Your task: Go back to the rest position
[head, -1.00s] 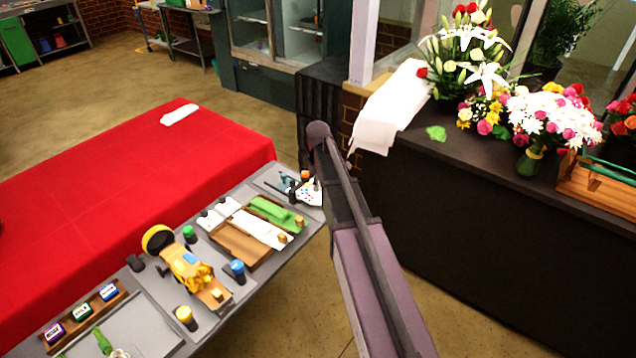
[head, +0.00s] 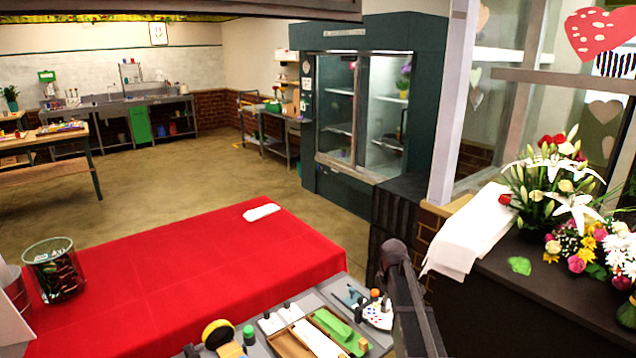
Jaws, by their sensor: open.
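My gripper is not visible in the head view. A dark link of my arm rises at the lower right, in front of the right end of the grey work surface (head: 325,290). Its far end and jaws are out of the picture. On the work surface are a wooden tray (head: 287,345) with white and green strips, a white palette with coloured dots (head: 378,317), a green-capped jar (head: 248,335) and a yellow object (head: 230,349) cut off by the lower edge.
A red-covered table (head: 190,270) holds a glass vase (head: 55,270) and a folded white cloth (head: 261,212). Bouquets (head: 560,185) and white paper (head: 468,235) are on the dark counter (head: 520,305) at right. A glass-door cooler (head: 365,110) stands behind. Open floor (head: 190,180) lies beyond the table.

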